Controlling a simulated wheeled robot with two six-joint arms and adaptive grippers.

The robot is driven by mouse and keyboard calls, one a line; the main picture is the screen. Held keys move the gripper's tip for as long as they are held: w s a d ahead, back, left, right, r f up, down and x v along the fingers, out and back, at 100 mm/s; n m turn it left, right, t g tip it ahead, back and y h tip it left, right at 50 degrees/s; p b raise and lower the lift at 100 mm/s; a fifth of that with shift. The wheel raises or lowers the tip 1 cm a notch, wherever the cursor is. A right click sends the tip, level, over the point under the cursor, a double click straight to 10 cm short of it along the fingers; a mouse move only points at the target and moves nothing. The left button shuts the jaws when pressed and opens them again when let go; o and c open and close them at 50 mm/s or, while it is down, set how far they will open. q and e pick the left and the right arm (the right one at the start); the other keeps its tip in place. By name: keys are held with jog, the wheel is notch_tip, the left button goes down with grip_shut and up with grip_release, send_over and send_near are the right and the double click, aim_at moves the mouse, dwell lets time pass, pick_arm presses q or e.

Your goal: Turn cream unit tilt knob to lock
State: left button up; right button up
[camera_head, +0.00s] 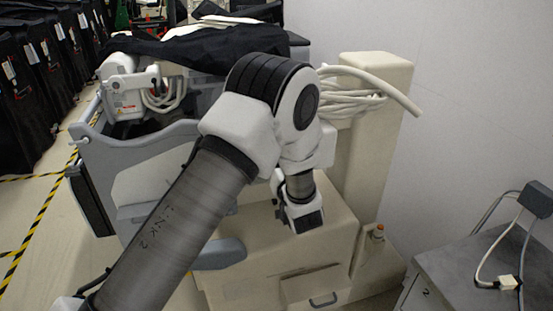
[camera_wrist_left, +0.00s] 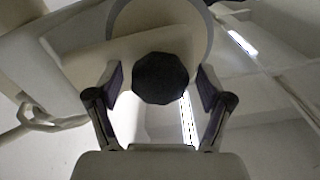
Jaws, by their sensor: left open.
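The cream unit (camera_head: 335,215) stands in the middle of the head view, with a tall column at its right. My left arm reaches across it from the lower left, and my left gripper (camera_head: 301,215) is low in front of its body. In the left wrist view, a dark, many-sided round knob (camera_wrist_left: 160,78) sits on a pale round base. My left gripper's open fingers (camera_wrist_left: 160,95) are on either side of the knob, with a visible gap at each side. I cannot make out this knob in the head view. My right gripper is not in view.
A grey side rail (camera_head: 140,145) and a black cover (camera_head: 190,48) are on the unit's left and top. Pale hoses (camera_head: 350,100) hang by the column. A grey cabinet (camera_head: 455,270) stands at the lower right. Black covered carts (camera_head: 25,100) line the left.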

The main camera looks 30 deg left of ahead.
pick_arm(q)
jog(key=c, duration=1.2)
jog(key=shift+o, duration=0.2)
jog(key=shift+m, duration=0.3)
jog(key=m+p, duration=0.1)
jog(key=m, duration=0.2)
jog(key=shift+r+p, duration=0.15)
jog(key=shift+p, duration=0.15)
jog(key=m+p, duration=0.2)
jog(key=m, duration=0.3)
jog(key=m+p, duration=0.2)
jog(key=m, duration=0.3)
jog(key=shift+m+p, duration=0.7)
jog(key=shift+m, duration=1.5)
